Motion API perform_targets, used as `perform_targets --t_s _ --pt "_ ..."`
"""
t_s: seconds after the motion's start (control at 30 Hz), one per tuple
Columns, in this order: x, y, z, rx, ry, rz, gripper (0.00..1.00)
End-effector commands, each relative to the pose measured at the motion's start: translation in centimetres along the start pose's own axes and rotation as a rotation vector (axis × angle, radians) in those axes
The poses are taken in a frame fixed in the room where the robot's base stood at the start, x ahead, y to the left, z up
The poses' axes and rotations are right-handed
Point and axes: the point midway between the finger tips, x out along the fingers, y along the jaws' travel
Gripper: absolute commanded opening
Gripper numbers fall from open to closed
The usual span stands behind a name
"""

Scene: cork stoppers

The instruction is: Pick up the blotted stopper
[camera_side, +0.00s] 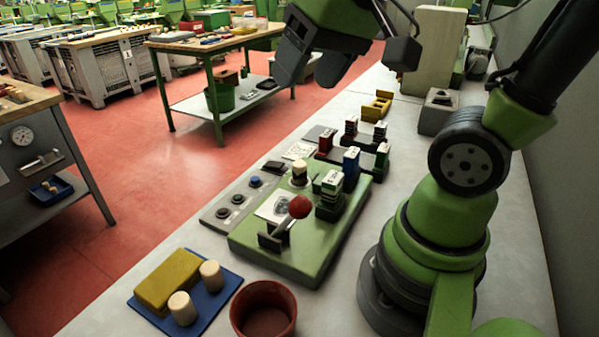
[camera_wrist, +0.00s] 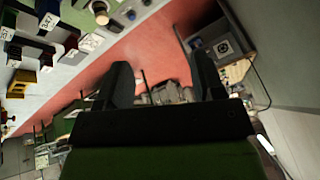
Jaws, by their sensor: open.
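Two pale cork stoppers stand on the blue tray (camera_side: 219,311): one at its right side (camera_side: 211,275), one nearer the front (camera_side: 182,308). A third pale stopper (camera_side: 300,169) stands upright on a dark seat at the back of the green press base (camera_side: 283,262). No blot can be made out on any of them. My gripper (camera_side: 345,65) is open and empty, high above the bench and beyond the press, apart from every stopper. In the wrist view my gripper (camera_wrist: 163,80) has its fingers wide apart, with only distant floor and furniture between them.
A yellow block (camera_side: 168,280) lies on the blue tray. A reddish-brown pot (camera_side: 263,312) stands to its right. A red-knobbed lever (camera_side: 299,207) rises from the press. Several stamps (camera_side: 351,165) stand behind. A grey wall closes the right side.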

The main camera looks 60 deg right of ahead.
Motion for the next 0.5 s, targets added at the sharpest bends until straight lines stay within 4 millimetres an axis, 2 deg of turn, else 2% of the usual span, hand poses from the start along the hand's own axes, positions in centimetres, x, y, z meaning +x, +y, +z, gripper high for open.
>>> perform_targets --t_s 0.1,0.23,0.4,0.5 --pt "2.9 2.1 -3.1 0.028 -0.093 0.091 0.62" --pt "6.4 5.1 -5.6 0.05 -0.19 0.167 0.62" --pt "10.9 9.4 -7.2 0.074 -0.309 0.231 0.62" --pt "12.8 11.3 -7.3 0.085 -0.357 0.25 0.62"
